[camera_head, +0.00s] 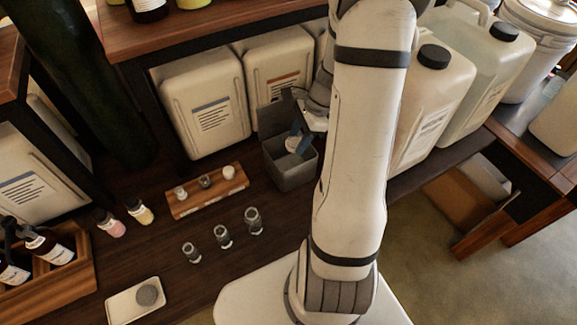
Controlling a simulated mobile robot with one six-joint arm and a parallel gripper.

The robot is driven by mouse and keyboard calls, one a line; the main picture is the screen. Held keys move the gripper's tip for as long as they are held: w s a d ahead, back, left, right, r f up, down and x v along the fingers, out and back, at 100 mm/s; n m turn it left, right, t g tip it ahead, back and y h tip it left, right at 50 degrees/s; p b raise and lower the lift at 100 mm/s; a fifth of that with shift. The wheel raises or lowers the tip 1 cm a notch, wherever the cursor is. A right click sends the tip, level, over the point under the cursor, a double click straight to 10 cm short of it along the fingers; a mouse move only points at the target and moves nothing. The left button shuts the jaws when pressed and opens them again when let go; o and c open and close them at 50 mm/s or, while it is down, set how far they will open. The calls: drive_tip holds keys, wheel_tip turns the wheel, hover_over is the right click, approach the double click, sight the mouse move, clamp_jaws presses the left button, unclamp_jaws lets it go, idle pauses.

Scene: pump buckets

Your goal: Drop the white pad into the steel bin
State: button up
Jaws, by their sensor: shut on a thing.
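The steel bin (292,177) is a small grey box on the dark wooden surface, left of my arm. Its lid (274,117) stands open at the back. My arm's links hide part of the gripper and the bin's right side. I cannot tell how far below the rim the pad is.
A wooden rack (207,191) with small jars stands left of the bin. Several small glass vials (222,236) stand in front. A white tray (136,301) holds a grey round piece. Large canisters (202,107) stand behind, and jugs (432,108) stand right of my arm.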

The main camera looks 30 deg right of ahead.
wheel_tip(320, 180, down, 2)
drive_tip(key=shift+s+f+b, duration=0.1)
drive_tip(key=shift+f+b, duration=0.05)
drive_tip(key=shift+b, duration=0.45)
drive_tip(key=o, duration=1)
drive_tip(key=shift+c, duration=0.2)
drive_tip(key=v, duration=0.8)
